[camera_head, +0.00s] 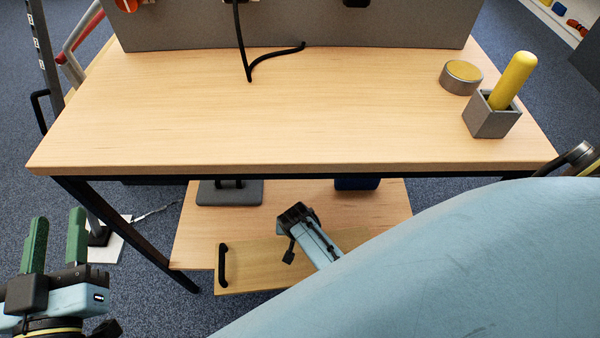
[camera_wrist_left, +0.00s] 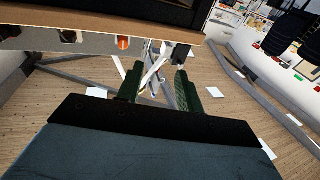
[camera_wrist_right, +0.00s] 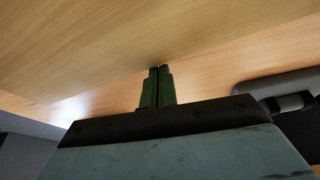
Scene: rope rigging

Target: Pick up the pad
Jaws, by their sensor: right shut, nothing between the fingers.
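Nothing in view is clearly marked as the pad. One candidate is a flat grey slab with a black handle (camera_head: 250,194) on the lower shelf, partly hidden by the tabletop edge. Another is a low round grey piece with a yellow top (camera_head: 461,76) at the tabletop's back right. My left gripper (camera_head: 56,235) is left of the table, its green fingers apart and empty; they also show in the left wrist view (camera_wrist_left: 160,88). My right gripper (camera_wrist_right: 158,70) has its green fingers together, empty, close to wood surfaces. Its fingertips cannot be made out in the head view.
The tabletop (camera_head: 200,120) is mostly clear. A grey square holder (camera_head: 491,118) with a yellow rod (camera_head: 513,80) stands at its right. A black cord (camera_head: 247,65) hangs before the grey back panel (camera_head: 320,28). A wooden board with a black handle (camera_head: 222,265) sits low at the shelf front.

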